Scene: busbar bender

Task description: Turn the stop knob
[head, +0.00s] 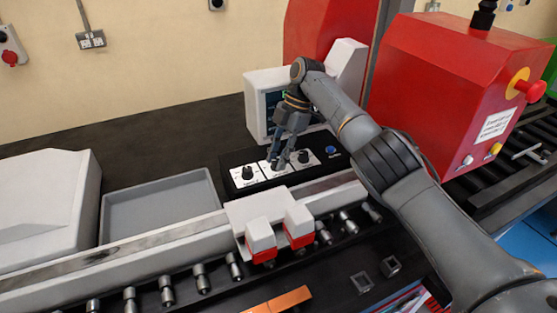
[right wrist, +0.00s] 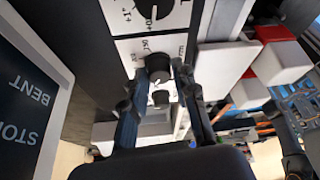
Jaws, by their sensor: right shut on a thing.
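A black control panel (head: 235,184) carries a row of three black knobs on white label plates. My right gripper (head: 280,161) reaches down over the middle knob, and its fingers are shut on that knob. In the right wrist view the right gripper (right wrist: 162,76) has one finger on each side of the middle knob (right wrist: 157,65). The left knob (head: 247,173) and right knob (head: 303,157) stand free. The label words are too small or turned to read surely, so I cannot tell which plate names the stop. My left gripper is out of view.
A white-framed screen (right wrist: 35,100) stands close beside the gripper. A blue button (head: 331,150) sits right of the knobs. A rail with red-and-white blocks (head: 262,238) runs in front. A grey tray (head: 160,207) lies left, and a red machine (head: 440,95) stands right.

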